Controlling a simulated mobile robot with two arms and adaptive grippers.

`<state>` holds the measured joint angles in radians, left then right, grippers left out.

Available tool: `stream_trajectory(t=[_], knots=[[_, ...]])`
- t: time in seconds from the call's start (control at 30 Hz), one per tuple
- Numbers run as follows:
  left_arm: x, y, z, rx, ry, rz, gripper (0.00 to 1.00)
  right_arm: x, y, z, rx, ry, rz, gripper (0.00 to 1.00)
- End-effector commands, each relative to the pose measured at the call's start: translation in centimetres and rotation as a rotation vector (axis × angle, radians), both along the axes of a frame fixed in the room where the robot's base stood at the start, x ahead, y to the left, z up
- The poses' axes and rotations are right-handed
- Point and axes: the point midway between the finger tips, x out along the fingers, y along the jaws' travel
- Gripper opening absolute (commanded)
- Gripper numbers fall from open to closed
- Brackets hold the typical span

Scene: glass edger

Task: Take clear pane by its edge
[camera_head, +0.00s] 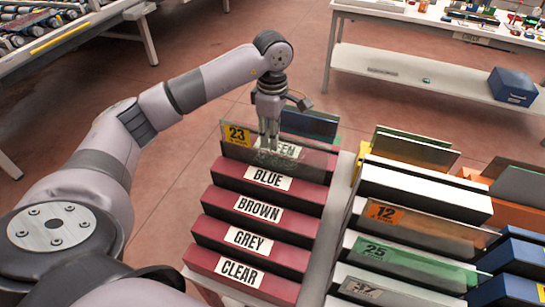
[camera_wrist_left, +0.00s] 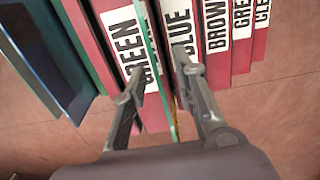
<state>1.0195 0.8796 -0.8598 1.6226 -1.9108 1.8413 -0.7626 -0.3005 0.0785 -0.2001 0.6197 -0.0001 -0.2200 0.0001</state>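A see-through pane (camera_head: 315,158) with an orange "23" tag stands upright in the red rack, in front of the GREEN label; the label shows through it. Its thin greenish edge (camera_wrist_left: 153,55) runs between my fingers in the left wrist view. My left gripper (camera_head: 268,143) points down over the pane's top edge. Its two fingers (camera_wrist_left: 158,65) are apart, one on each side of the pane, with gaps visible. My right gripper is in neither view.
The red rack (camera_head: 272,222) has rows labelled GREEN, BLUE, BROWN, GREY and CLEAR. A blue pane (camera_head: 310,125) stands behind. White racks with tagged panes (camera_head: 415,255) are at right. A workbench (camera_head: 430,75) stands at the back; the floor between is clear.

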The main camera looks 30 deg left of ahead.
Motion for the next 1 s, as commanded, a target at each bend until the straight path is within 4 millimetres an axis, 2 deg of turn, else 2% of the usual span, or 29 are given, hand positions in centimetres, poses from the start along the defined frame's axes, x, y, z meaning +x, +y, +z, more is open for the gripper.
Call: stream_trajectory(t=[0.07, 0.47, 1.0], knots=[[0.00, -0.02, -0.01, 0.000, 0.000, 0.000, 0.27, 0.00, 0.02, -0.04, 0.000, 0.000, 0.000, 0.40], [0.01, -0.03, 0.03, -0.001, 0.000, 0.000, 0.00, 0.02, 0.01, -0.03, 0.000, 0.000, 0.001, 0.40], [0.01, -0.04, 0.05, -0.001, 0.000, 0.000, 0.00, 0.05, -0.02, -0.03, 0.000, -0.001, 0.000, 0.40]])
